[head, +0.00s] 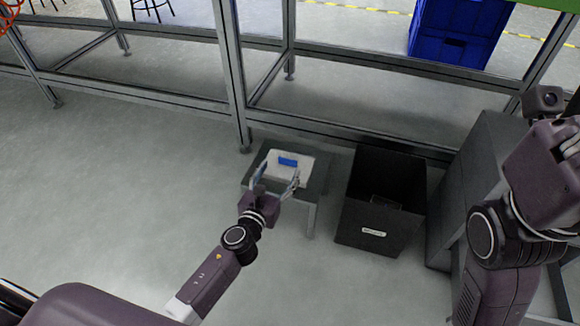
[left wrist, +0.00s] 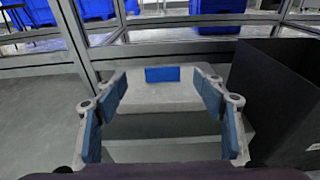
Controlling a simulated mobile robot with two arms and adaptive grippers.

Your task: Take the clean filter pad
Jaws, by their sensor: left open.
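The filter pad (head: 291,170) is a white slab with a blue tab at its far edge, lying flat on a small grey table. The pad (left wrist: 165,98) and its blue tab (left wrist: 162,74) also show in the left wrist view, straight ahead. My left gripper (head: 277,179) is open at the near side of the pad. In the left wrist view its blue-lined fingers (left wrist: 160,88) frame the pad on the left and right, with nothing held. I cannot tell whether they touch it. My right arm is at the right, its fingers mostly out of the picture.
The small table (head: 314,186) stands by the metal frame's post (head: 233,80). A black open bin (head: 365,225) with a white label stands close to its right. A grey cabinet (head: 462,190) is farther right. Blue crates (head: 455,32) lie beyond the frame. The floor at left is clear.

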